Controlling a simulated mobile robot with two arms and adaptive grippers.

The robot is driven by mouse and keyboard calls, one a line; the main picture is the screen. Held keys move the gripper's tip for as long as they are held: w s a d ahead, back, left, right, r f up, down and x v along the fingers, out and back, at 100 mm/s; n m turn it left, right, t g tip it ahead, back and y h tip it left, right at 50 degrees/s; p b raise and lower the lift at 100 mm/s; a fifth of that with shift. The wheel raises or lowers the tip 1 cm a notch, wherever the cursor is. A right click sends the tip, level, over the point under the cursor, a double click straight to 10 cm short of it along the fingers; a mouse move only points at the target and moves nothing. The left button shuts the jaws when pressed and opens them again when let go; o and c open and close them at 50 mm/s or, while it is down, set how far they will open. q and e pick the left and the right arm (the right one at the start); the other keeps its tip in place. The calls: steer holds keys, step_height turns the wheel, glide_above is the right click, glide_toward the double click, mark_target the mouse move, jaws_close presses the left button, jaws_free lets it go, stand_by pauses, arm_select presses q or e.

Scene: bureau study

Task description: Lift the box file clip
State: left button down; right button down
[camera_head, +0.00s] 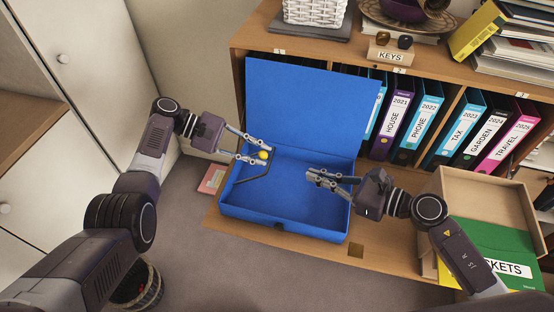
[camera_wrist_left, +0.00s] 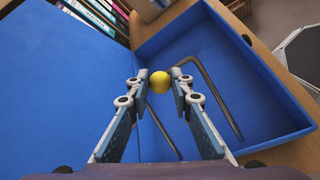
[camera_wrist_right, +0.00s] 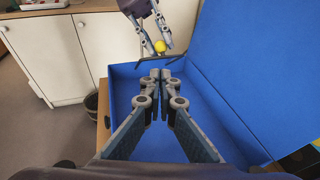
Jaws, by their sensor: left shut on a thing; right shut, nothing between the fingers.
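The blue box file (camera_head: 285,225) lies open on a wooden shelf, its lid (camera_head: 310,105) standing up at the back. Its clip is a dark bent wire (camera_wrist_left: 216,92) with a yellow ball knob (camera_head: 263,155). My left gripper (camera_head: 267,153) is shut on the yellow knob (camera_wrist_left: 159,82), above the left part of the box. The wire also shows below the left fingers in the right wrist view (camera_wrist_right: 155,60). My right gripper (camera_head: 310,175) is shut and empty over the right part of the box. The clip's hinge end is hard to make out.
Ring binders (camera_head: 420,125) stand on the shelf behind and right of the box. An open cardboard box (camera_head: 490,195) with a green folder (camera_head: 480,245) is at the right. A KEYS holder (camera_head: 390,54) and a white basket (camera_head: 313,11) are on top. A bin (camera_head: 137,290) stands lower left.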

mark_target(267, 157)
arm_select(q)
steer(key=shift+r, duration=0.1)
arm_select(e)
steer(key=x, duration=0.8)
steer(key=r+x, duration=0.1)
steer(key=x, duration=0.3)
steer(key=shift+a, duration=0.1)
steer(key=shift+r, duration=0.1)
